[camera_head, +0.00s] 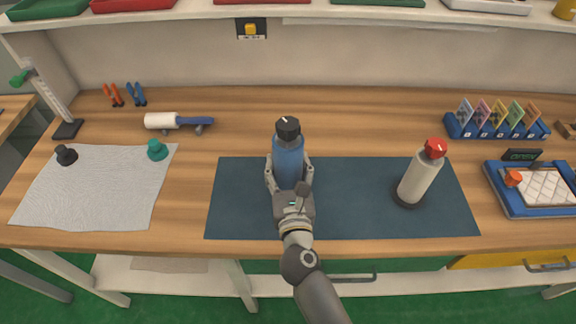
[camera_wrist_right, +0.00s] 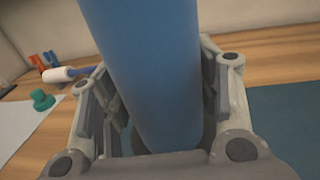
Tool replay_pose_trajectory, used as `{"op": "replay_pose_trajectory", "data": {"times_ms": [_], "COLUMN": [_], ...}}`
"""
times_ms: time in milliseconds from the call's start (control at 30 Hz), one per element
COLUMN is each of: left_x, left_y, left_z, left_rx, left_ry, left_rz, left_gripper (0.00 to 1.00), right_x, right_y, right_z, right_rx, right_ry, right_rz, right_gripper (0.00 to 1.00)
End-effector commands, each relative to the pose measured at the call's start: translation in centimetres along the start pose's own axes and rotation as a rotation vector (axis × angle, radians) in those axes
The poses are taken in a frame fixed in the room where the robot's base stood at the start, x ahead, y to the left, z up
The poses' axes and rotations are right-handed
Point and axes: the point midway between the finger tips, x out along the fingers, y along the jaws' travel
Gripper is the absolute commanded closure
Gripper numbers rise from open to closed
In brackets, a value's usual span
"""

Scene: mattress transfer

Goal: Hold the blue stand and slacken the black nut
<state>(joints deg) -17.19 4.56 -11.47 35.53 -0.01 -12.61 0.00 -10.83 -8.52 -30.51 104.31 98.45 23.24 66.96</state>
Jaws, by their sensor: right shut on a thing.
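The blue stand (camera_head: 288,160) is an upright blue cylinder on the dark blue mat (camera_head: 345,222), left of the mat's middle. The black nut (camera_head: 288,128) sits on top of it, with a small white mark. My right gripper (camera_head: 289,178) is shut on the blue stand, one finger on each side of its lower part. In the right wrist view the blue stand (camera_wrist_right: 145,65) fills the space between the fingers, and its top and the nut are out of frame. My left gripper is not in view.
A white bottle-like stand with a red top (camera_head: 418,178) leans right on the mat. A grey cloth (camera_head: 100,195) with a black and a green knob lies left. A white roller (camera_head: 162,121) lies behind. A card rack (camera_head: 495,125) and blue tray (camera_head: 530,205) are right.

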Motion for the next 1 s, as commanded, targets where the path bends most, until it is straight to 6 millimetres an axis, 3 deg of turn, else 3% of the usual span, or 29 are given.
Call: {"op": "replay_pose_trajectory", "data": {"times_ms": [1000], "left_x": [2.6], "left_y": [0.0], "left_z": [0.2], "left_rx": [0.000], "left_ry": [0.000], "left_rz": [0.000], "left_gripper": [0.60], "right_x": [0.1], "right_y": [0.0], "right_z": [-2.4], "right_rx": [0.000], "right_ry": [-0.007], "right_rz": [0.001], "right_gripper": [1.00]}}
